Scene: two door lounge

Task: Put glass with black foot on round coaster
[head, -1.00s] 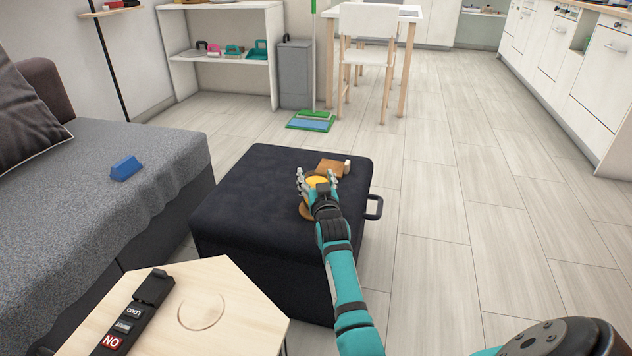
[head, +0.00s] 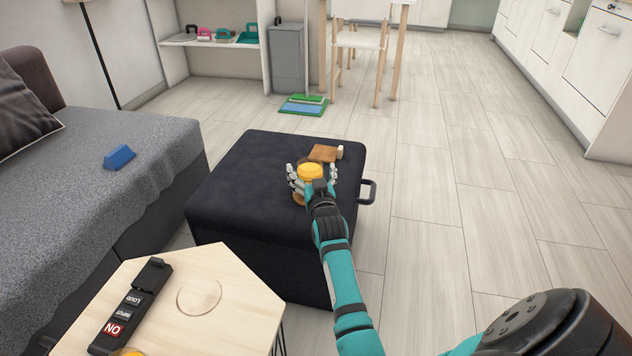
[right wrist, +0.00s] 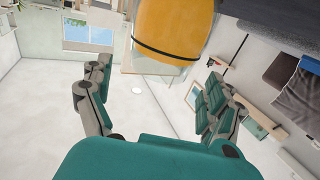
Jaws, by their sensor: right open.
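The glass, filled with yellow-orange (head: 311,171), stands on the dark ottoman between the fingers of my right gripper (head: 313,173). The fingers are spread on both sides of it. A brown round coaster (head: 299,198) shows partly at the glass's lower left; the hand hides the rest. The glass appears to be over the coaster, but its foot is hidden. In the right wrist view, the glass's orange body (right wrist: 175,30) with a thin black line is at the top, beyond my open fingers, with a visible gap. My left gripper is out of view.
The ottoman (head: 235,190) has a handle (head: 367,190) at right. A brown wooden piece (head: 324,153) with a whitish end lies behind the glass. A small wooden table (head: 235,285) stands front left; a yellow item (head: 130,351) is cut off there. Open floor lies right.

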